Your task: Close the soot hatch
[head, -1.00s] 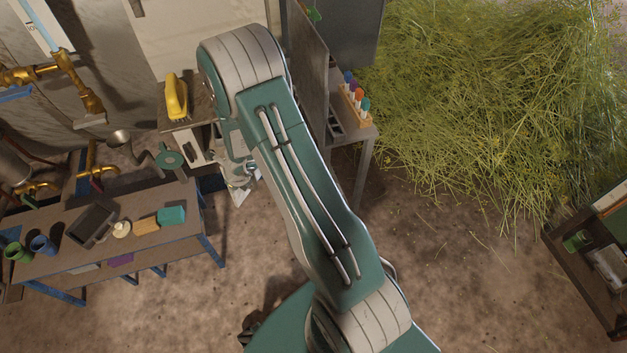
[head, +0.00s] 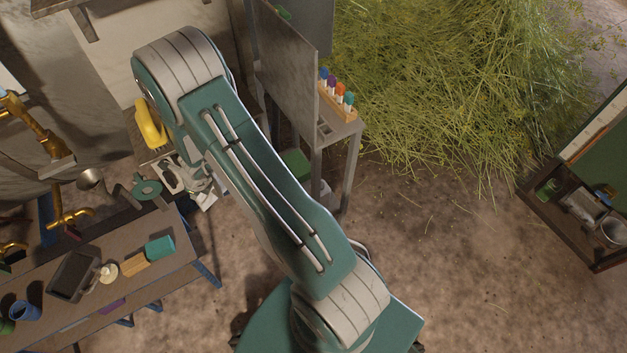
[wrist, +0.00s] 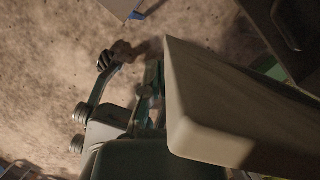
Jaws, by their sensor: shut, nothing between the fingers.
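A flat grey metal panel (head: 287,72) stands upright and swung out beside the stand in the head view. It may be the soot hatch, but I cannot tell for sure. In the wrist view a large pale slab (wrist: 235,110) is very near the camera and covers part of my gripper (wrist: 128,70). Whether this slab is the hatch is unclear. My gripper is shut and empty, and I cannot tell whether it touches the slab.
A bench (head: 180,228) with cups and blocks stands at the left. A stand (head: 338,132) holds a rack of colored vials (head: 336,92). Hay (head: 450,80) fills the upper right. A dark table (head: 590,225) stands at the right. Bare floor (head: 450,260) lies between.

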